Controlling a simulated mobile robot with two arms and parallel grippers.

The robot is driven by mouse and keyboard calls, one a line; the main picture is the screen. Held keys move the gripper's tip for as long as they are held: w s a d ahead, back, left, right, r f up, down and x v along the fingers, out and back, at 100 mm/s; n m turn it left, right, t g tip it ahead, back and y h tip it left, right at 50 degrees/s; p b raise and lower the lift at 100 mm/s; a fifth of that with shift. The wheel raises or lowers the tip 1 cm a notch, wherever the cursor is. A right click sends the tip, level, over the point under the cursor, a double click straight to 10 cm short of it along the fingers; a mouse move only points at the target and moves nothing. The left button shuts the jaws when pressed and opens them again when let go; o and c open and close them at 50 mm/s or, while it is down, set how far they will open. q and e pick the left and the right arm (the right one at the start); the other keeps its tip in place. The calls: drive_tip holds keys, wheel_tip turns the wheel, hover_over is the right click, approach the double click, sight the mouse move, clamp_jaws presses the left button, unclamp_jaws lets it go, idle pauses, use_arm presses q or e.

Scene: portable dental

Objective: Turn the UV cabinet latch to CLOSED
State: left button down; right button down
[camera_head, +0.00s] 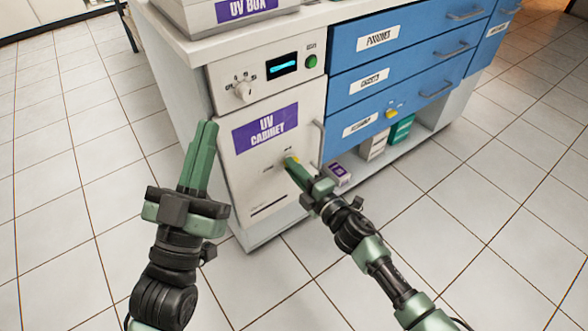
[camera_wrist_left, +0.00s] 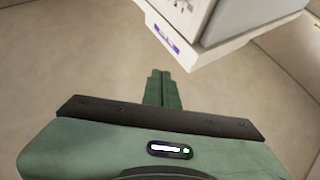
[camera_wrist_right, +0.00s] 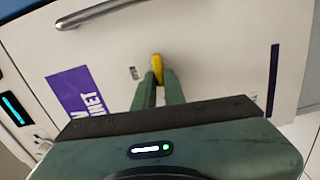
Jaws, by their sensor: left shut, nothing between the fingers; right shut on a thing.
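The UV cabinet (camera_head: 232,155) is a white door with a purple label, under a control panel. Its yellow latch (camera_head: 291,162) sits on the lower right part of the door; it also shows in the right wrist view (camera_wrist_right: 156,66). My right gripper (camera_head: 290,166) is shut on the latch, its fingertips at the door face. In the right wrist view the fingers (camera_wrist_right: 158,82) hold the lower part of the latch. Small lettering beside the latch is too small to read. My left gripper (camera_head: 208,126) is shut and empty, raised in front of the cabinet's left side.
A grey door handle (camera_head: 318,143) stands out close to the right gripper. Blue drawers (camera_head: 400,65) are on the right, one with a yellow piece. A small purple and white box (camera_head: 338,174) lies low beside the cabinet. A UV box (camera_head: 235,12) sits on top. The tiled floor is clear.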

use_arm(q)
drive_tip(key=shift+s+r+t, duration=0.4)
drive_tip(key=shift+r, duration=0.15)
use_arm(e)
drive_tip(key=shift+f+n, duration=0.1)
drive_tip(key=shift+n, duration=0.5)
drive_tip(key=c, duration=1.5)
unclamp_jaws()
